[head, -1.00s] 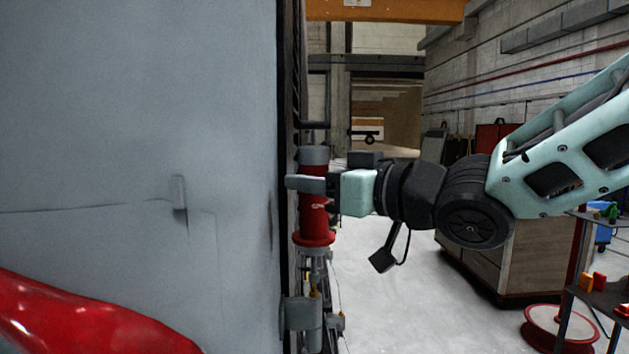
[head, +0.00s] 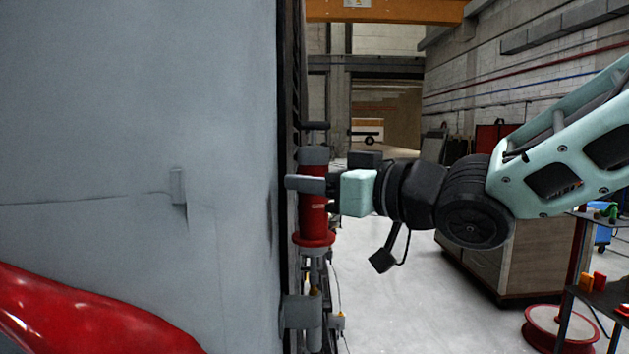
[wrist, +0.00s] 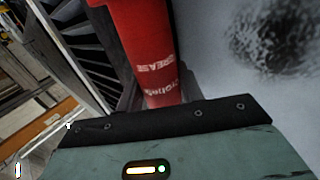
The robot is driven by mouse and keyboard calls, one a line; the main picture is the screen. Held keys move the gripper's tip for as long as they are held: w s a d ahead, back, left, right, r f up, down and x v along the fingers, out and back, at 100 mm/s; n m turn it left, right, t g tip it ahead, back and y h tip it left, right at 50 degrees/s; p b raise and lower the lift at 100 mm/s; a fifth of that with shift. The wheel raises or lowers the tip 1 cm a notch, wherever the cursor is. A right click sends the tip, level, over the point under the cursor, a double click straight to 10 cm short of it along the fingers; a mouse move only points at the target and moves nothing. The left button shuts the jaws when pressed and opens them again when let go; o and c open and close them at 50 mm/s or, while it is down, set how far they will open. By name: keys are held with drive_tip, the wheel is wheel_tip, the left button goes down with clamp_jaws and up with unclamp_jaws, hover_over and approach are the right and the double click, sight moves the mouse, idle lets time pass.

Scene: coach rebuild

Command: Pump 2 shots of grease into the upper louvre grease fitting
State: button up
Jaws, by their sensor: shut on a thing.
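My gripper (head: 306,185) is shut around the upper part of a red grease gun (head: 313,217), which stands upright close beside the grey panel's edge. The gun has a grey top cap, a dark T-handle above and a red flange below. A thin metal section runs down from the flange. In the wrist view the red barrel (wrist: 147,55) shows white lettering, and dark louvre slats (wrist: 85,48) lie beside it. The upper grease fitting and any contact with the nozzle cannot be made out.
The large grey panel (head: 130,100) fills the left, with a red curved part (head: 80,325) below. A grey bracket (head: 299,312) sits under the gun. A cabinet (head: 520,255), a red reel (head: 560,328) and a small table stand at right. Pale floor between is open.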

sight(316, 148)
drive_tip(key=shift+f+b, duration=0.65)
drive_tip(key=shift+f, duration=0.15)
drive_tip(key=shift+r+p, duration=0.4)
idle(0.5)
drive_tip(key=shift+r+p, duration=0.4)
drive_tip(key=shift+r, duration=0.2)
drive_tip(key=shift+f+b, duration=0.75)
drive_tip(key=shift+f, duration=0.05)
idle(2.3)
drive_tip(key=shift+r+p, duration=0.6)
drive_tip(key=shift+r, duration=0.4)
drive_tip(key=shift+r+p, duration=2.15)
drive_tip(key=shift+r, duration=0.25)
drive_tip(key=shift+d, duration=0.1)
